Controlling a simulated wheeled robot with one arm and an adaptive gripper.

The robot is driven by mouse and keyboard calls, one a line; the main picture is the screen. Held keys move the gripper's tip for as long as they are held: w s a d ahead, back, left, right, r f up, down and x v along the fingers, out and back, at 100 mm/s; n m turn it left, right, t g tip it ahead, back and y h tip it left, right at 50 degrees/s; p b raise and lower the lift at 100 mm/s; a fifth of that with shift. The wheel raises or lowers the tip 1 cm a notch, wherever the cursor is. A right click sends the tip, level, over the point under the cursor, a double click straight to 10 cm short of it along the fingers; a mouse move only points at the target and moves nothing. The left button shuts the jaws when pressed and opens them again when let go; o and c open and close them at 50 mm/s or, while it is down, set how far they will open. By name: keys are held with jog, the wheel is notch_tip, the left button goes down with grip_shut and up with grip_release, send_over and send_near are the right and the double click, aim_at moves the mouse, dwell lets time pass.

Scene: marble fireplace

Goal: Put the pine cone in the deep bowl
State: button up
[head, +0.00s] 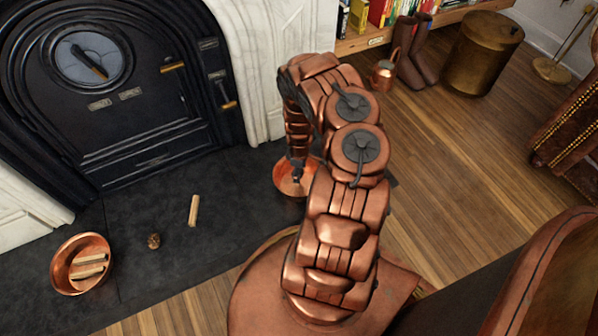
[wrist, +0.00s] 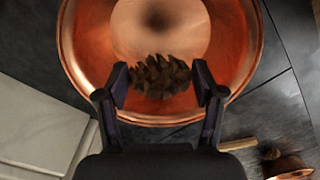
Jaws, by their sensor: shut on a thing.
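A brown pine cone (wrist: 160,74) is held between the two fingertips of my gripper (wrist: 160,82) in the wrist view. The round copper bowl (wrist: 85,50) lies behind and below the cone in that view, and the cone overlaps the side of the bowl nearest my gripper. In the head view my gripper (head: 298,170) points down at this copper bowl (head: 283,188), which stands on the dark hearth and is partly hidden by my arm. I cannot tell whether the cone is above the rim or below it. No other contents show in the bowl.
A second copper bowl (head: 60,283) holding wood pieces stands on the hearth (head: 150,285) at left. A small brown lump (head: 153,240), perhaps another cone, and a stick (head: 193,210) lie between the bowls. The black stove front (head: 140,140) stands behind.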

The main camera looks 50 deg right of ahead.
jog(key=o, duration=0.9)
jog(key=shift+o, duration=0.2)
jog(key=shift+r, duration=0.1)
notch_tip(320, 180, up, 7)
jog(key=p, duration=0.8)
